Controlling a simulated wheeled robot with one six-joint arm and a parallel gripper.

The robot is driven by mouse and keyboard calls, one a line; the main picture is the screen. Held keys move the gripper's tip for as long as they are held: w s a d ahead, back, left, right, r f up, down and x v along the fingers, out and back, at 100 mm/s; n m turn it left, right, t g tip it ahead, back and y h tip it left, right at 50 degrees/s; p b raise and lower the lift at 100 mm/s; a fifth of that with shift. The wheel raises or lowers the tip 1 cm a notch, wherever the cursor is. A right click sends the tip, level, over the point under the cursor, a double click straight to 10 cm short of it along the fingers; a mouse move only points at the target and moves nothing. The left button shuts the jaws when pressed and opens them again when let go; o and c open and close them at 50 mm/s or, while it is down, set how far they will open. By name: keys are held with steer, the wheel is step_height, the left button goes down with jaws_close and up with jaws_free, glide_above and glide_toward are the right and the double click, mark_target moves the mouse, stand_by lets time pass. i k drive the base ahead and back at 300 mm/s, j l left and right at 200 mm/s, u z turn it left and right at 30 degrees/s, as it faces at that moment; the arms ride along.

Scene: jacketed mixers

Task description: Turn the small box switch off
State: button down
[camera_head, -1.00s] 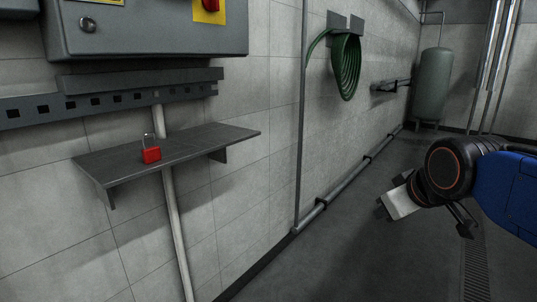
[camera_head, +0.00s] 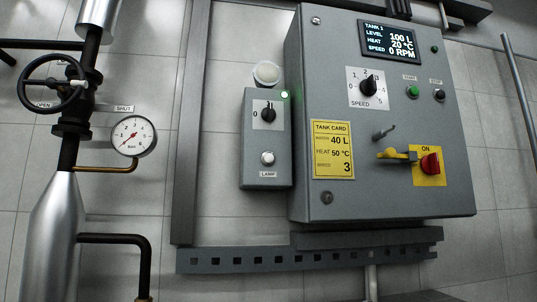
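The small grey box (camera_head: 265,180) is mounted on the wall just left of the large control cabinet (camera_head: 385,200). Its black rotary switch (camera_head: 268,113) sits on a white plate with a 0 at the left. The knob appears to stand upright, away from the 0; the other mark is too small to read. A small green light (camera_head: 284,95) glows at the box's top right corner. My gripper is out of view.
The cabinet carries a display (camera_head: 389,43), a speed knob (camera_head: 368,85), a yellow tank card (camera_head: 332,149) and a red ON switch (camera_head: 430,163) beside a yellow lever piece. A valve wheel (camera_head: 52,82) and gauge (camera_head: 133,136) stand left. A slotted rail (camera_head: 300,260) runs below.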

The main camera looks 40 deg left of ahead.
mark_target(268, 113)
steer(key=u, duration=1.6)
